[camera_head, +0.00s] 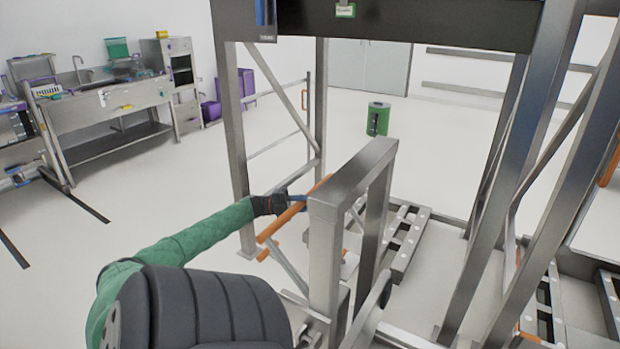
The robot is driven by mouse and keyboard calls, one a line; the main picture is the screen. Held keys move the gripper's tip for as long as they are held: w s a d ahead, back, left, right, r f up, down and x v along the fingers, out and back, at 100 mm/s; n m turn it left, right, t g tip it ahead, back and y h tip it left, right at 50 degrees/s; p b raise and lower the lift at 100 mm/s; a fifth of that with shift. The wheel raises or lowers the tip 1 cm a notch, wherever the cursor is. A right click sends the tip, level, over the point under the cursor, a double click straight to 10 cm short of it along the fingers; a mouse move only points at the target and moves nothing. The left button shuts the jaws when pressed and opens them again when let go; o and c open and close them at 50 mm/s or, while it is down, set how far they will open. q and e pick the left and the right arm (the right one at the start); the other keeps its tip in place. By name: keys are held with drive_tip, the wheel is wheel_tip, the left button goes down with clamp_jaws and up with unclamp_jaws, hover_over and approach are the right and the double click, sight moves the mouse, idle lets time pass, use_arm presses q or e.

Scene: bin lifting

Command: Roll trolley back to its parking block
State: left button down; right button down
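The trolley (324,245) appears as a grey metal frame with a thick upright post in the middle foreground. An orange bar (280,224) runs along its left side. My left arm, in a green sleeve, reaches in from the left. My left gripper (295,198) is at the orange bar, with its fingertips at or against it; whether they are closed around it is too small to tell. A low grey block with round holes (408,238) lies on the floor behind the trolley; I cannot tell whether it is the parking block. My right gripper is out of view.
A tall grey lifting frame (236,140) with a dark crossbeam (410,22) stands around and behind the trolley. A green bin (378,118) stands farther back. Steel sink benches (100,105) and purple bins (211,112) line the left wall. The floor on the left is mostly clear.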

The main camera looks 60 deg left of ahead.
use_arm(q)
drive_tip(key=shift+r, duration=0.2)
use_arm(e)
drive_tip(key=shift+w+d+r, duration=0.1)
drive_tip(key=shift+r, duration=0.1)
use_arm(q)
drive_tip(key=shift+a, duration=0.1)
drive_tip(key=c, duration=1.1)
unclamp_jaws()
drive_tip(key=shift+f, duration=0.1)
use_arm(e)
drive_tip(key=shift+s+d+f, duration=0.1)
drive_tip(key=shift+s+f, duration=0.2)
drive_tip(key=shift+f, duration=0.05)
use_arm(q)
drive_tip(key=shift+f, duration=0.1)
drive_tip(key=shift+s+a, duration=0.1)
drive_tip(key=shift+s, duration=0.1)
drive_tip(key=shift+b+v, duration=1.4)
drive_tip(key=shift+v, duration=2.2)
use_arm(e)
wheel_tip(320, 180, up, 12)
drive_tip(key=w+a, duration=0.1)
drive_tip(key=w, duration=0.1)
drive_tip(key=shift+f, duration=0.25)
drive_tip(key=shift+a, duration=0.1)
